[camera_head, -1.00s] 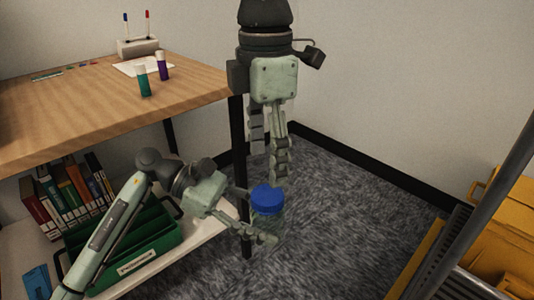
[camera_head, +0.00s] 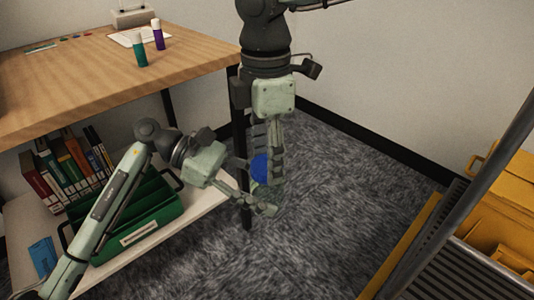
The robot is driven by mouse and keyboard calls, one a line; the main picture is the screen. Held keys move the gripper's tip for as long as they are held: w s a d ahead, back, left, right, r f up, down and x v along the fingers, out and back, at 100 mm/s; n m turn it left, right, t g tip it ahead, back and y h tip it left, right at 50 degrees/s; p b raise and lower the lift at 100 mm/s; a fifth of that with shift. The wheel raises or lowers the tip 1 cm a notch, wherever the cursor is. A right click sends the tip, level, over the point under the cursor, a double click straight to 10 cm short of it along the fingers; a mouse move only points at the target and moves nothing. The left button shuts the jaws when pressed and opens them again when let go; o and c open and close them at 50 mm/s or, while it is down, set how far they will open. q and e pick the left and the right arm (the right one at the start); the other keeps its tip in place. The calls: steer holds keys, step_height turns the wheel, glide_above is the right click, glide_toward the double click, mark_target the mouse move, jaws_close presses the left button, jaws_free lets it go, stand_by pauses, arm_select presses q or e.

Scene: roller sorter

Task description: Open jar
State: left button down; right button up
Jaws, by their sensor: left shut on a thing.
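The jar has a blue lid (camera_head: 260,168); its clear body is mostly hidden by my grippers. My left gripper (camera_head: 256,198) comes in from the left and is shut on the jar, holding it in the air in front of the desk's leg. My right gripper (camera_head: 267,165) hangs down from above. Its fingers reach down to the blue lid, one behind it and one covering its right side. The fingers are apart with the lid between them. I cannot tell whether they press on it.
A wooden desk (camera_head: 95,85) at the left carries a green tube (camera_head: 140,50) and a purple one (camera_head: 158,36). Books (camera_head: 70,165) and a green crate (camera_head: 148,230) stand on the shelf below. Yellow bins (camera_head: 510,215) are at the right. Carpet (camera_head: 340,210) is clear between.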

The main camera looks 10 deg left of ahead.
steer(key=c, duration=0.6)
steer(key=n, duration=0.6)
steer(key=shift+n, duration=0.4)
steer(key=o, duration=1.3)
steer(key=shift+c, duration=0.2)
